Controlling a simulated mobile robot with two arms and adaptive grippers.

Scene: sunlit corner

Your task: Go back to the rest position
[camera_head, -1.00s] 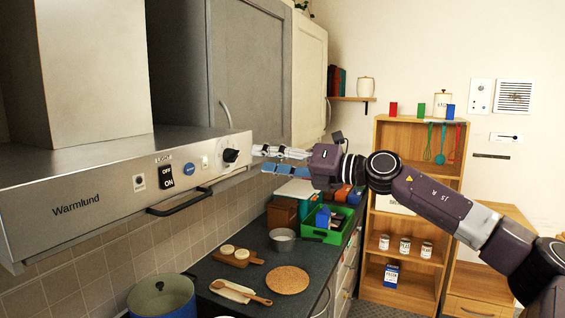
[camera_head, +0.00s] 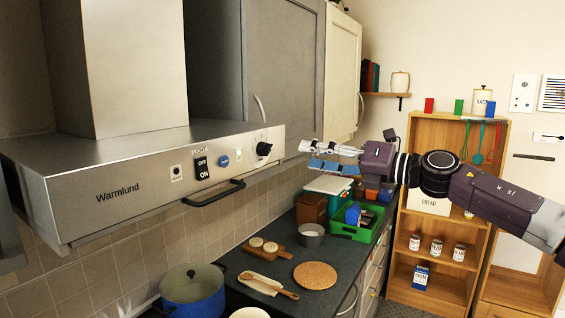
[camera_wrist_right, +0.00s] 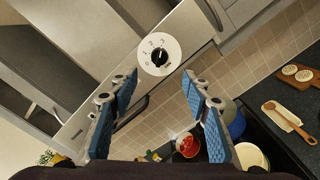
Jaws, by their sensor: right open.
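My right gripper (camera_head: 318,157) is open and empty in the head view. Its arm comes in from the right, and its fingers point left toward the knob (camera_head: 264,149) of the range hood (camera_head: 120,190), apart from it. In the right wrist view its two blue-padded fingers (camera_wrist_right: 160,118) stand wide apart, with the knob (camera_wrist_right: 159,54) beyond them and nothing between the pads. My left gripper is not in view.
Below the hood is a dark counter (camera_head: 335,250) with a blue pot (camera_head: 192,288), a cork mat (camera_head: 315,275), a grey pan (camera_head: 310,235) and a green crate (camera_head: 350,232). A wooden shelf (camera_head: 455,128) stands at the back right. Cabinets (camera_head: 285,75) hang above.

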